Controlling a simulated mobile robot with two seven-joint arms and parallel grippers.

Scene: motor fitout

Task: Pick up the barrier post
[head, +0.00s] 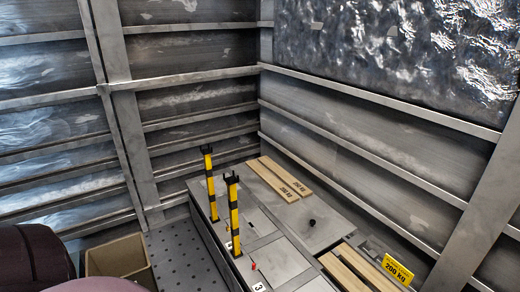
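Two yellow-and-black barrier posts stand upright in the head view. The farther barrier post (210,186) is at the back left end of a grey metal bench or cabinet (275,262). The nearer barrier post (234,218) stands a little to the right, along the same bench. Each has a black forked top. I cannot tell which of the two the task means. Neither of my grippers is in view, and nothing is seen touching the posts.
Flat wooden boards (279,179) lie on the bench behind the posts; more boards (350,270) lie at the front right beside a yellow 200 KG sign (397,269). A small black knob (312,222) and a red knob (253,266) stick up. An open tan box (118,256) stands lower left. Ribbed metal walls enclose the back.

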